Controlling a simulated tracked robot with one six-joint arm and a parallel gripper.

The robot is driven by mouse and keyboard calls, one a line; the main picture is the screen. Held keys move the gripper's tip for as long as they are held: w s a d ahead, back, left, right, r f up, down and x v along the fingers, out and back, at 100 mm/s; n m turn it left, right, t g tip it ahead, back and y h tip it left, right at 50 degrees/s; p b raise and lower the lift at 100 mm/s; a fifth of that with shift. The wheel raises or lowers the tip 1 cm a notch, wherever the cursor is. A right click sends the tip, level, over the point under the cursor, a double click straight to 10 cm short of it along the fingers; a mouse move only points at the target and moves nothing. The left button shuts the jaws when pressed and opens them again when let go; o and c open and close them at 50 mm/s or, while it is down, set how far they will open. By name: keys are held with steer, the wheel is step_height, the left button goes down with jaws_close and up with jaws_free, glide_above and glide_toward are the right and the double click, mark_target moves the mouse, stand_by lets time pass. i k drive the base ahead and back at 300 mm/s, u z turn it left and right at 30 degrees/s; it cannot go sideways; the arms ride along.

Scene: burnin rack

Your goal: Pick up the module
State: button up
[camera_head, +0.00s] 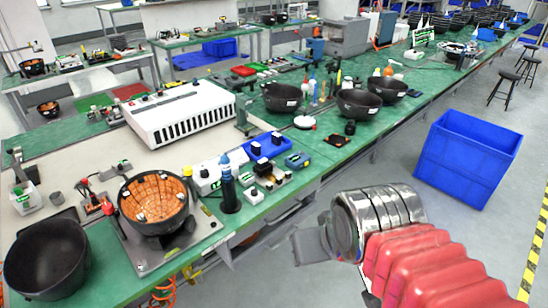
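My arm, with a red ribbed sleeve and a shiny metal wrist, reaches in from the lower right. My gripper (312,245) shows as a dark grey flat part left of the wrist, over the floor beside the bench's front edge. Whether its fingers are open or shut does not show. I cannot single out the module. A white slotted unit (184,113) sits on the green bench (222,262).
A black bowl with an orange lining (154,202) sits on a metal base at the bench's front left, beside an empty black bowl (47,258). More black bowls (358,104) line the bench farther back. A blue crate (467,158) stands on the floor at right, with open floor around it.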

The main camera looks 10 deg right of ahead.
mark_target(261, 163)
steer(key=u, duration=0.3)
steer(key=i, duration=1)
steer(key=u, duration=0.65)
